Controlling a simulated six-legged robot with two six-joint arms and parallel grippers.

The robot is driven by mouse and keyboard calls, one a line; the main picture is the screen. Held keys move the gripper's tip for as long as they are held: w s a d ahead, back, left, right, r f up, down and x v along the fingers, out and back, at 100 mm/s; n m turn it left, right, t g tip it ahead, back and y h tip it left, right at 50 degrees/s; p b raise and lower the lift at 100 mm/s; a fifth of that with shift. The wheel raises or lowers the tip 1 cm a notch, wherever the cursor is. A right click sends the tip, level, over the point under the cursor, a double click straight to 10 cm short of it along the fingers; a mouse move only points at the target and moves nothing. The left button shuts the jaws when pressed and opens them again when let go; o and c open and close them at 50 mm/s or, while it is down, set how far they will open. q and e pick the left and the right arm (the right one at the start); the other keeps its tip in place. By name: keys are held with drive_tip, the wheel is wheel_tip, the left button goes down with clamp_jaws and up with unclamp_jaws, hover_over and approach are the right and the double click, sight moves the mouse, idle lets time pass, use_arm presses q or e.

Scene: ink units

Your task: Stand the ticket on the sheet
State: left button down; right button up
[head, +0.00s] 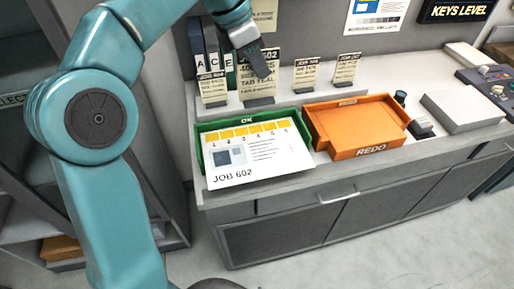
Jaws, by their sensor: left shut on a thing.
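The sheet (255,160) is white, with a row of yellow numbered squares, a blue-grey picture and the text JOB 602. It lies flat over the green OK tray (202,149). The ticket (251,86) is a cream card whose visible text ends in 602, on a dark foot. It is upright at the raised back ledge, behind the sheet. My left gripper (262,68) reaches down from above and is shut on this ticket, hiding part of its face. I cannot tell whether its foot is clear of the ledge. My right gripper is not in view.
Similar tickets stand on the ledge to the left (212,88) and right (305,73), with another farther right (346,69). Dark binders (212,45) stand behind. An orange REDO tray (357,130) sits right of the sheet. A grey box (462,110) is farther right.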

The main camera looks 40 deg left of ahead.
use_arm(q)
wheel_tip(320, 180, down, 20)
drive_tip(key=b, duration=0.2)
drive_tip(key=shift+a+r, duration=0.25)
drive_tip(key=shift+a, duration=0.15)
drive_tip(key=shift+d, duration=0.1)
drive_tip(key=shift+f, duration=0.15)
drive_tip(key=c, duration=1.2)
unclamp_jaws()
